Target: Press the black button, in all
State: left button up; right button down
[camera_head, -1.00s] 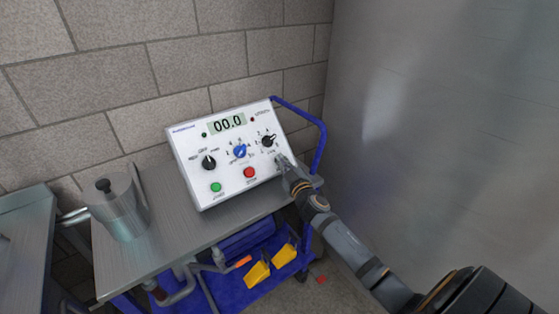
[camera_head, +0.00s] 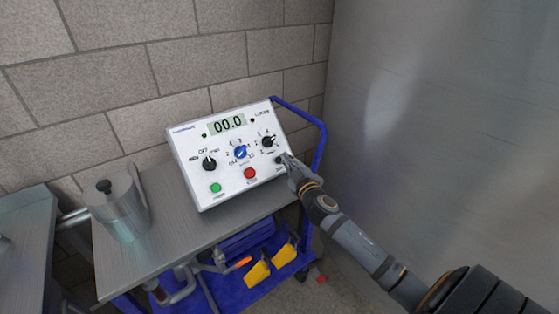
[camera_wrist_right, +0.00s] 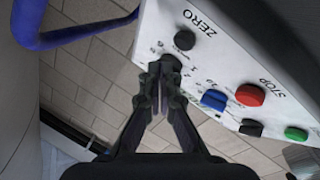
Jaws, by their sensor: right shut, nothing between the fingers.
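The black button (camera_head: 280,160) is at the lower right of the white control panel (camera_head: 187,182). In the right wrist view the black button (camera_wrist_right: 184,40) shows beside the word ZERO, ahead of my fingertips. My right gripper (camera_head: 290,164) is shut and empty, close to the panel's lower right corner, just right of the button. In the right wrist view its fingertips (camera_wrist_right: 160,84) are together, below the button in the picture; I cannot tell the exact gap. My left gripper is not in view.
The panel also bears a red button (camera_head: 249,173), a green button (camera_head: 216,188), a blue knob (camera_head: 240,152) and two black knobs. It stands on a metal-topped cart (camera_head: 178,237) with a blue handle (camera_head: 321,140). A metal can (camera_head: 122,211) stands left.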

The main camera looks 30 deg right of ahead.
jog(key=shift+s+r, duration=1.2)
jog(key=shift+s, duration=0.1)
jog(key=s+a+f+m+g+h, duration=0.1)
jog(key=s+a+f+m+g, duration=0.1)
jog(key=s+f+g, duration=0.35)
jog(key=s+a+f+m+g+h, duration=0.1)
jog(key=s+a+f+m+g, duration=0.15)
jog(key=s+f, duration=0.55)
jog(key=s+a+f+g+y, duration=0.2)
jog(key=s+a+f+g, duration=0.15)
jog(key=s, duration=0.25)
jog(key=s+a+f+g+y, duration=0.2)
jog(key=s+a+g, duration=0.1)
jog(key=s+a, duration=0.3)
jog(key=s+d+f+g+p, duration=0.1)
jog(key=d+f+p, duration=0.1)
jog(key=f, duration=0.8)
jog(key=s+d+f+p, duration=0.2)
jog(key=f+p, duration=0.1)
jog(key=f, duration=0.8)
jog(key=s+f+p, duration=0.1)
jog(key=s+f, duration=0.6)
jog(key=s, duration=0.2)
jog(key=s+d+f+g+p, duration=0.1)
jog(key=s+f+p, duration=0.1)
jog(key=s+f, duration=0.5)
jog(key=s, duration=0.3)
